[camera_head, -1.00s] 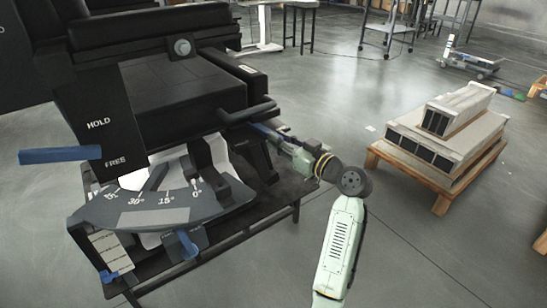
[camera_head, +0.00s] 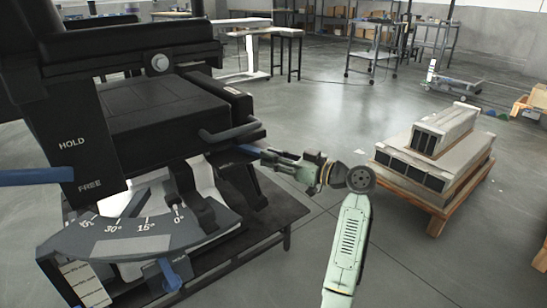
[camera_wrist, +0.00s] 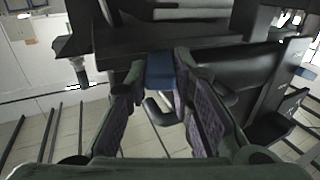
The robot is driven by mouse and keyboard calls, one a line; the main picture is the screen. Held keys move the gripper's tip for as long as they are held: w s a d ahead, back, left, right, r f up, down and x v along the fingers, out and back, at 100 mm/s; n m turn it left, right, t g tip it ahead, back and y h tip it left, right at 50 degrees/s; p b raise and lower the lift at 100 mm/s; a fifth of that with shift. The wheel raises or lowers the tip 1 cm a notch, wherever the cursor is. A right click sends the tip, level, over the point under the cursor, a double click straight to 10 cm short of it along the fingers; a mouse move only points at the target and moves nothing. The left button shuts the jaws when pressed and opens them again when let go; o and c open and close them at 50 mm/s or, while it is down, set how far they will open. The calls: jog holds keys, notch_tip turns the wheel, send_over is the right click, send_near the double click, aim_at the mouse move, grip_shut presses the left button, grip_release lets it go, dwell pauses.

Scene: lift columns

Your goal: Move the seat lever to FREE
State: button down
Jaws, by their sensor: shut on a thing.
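My gripper (camera_head: 272,158) is at the right side of the black seat unit (camera_head: 165,110). It is shut on a blue lever (camera_head: 251,150) that sticks out there. In the wrist view the blue lever end (camera_wrist: 160,68) sits between the two finger pads. A dark plate (camera_head: 70,115) at the left carries the words HOLD above and FREE below. Another blue bar (camera_head: 35,177) points left from this plate, at a height nearer FREE than HOLD. I cannot tell whether the two blue parts are joined; the seat hides the space between them.
An angle scale (camera_head: 130,232) marked in degrees and a blue knob (camera_head: 171,277) sit low on the front. A black bent handle (camera_head: 230,133) lies just above my gripper. A wooden pallet (camera_head: 440,218) with grey blocks stands at the right. Floor between is clear.

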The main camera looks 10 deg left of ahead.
jog(key=c, duration=1.4)
grip_release()
jog(key=shift+w, duration=0.1)
jog(key=v, duration=1.2)
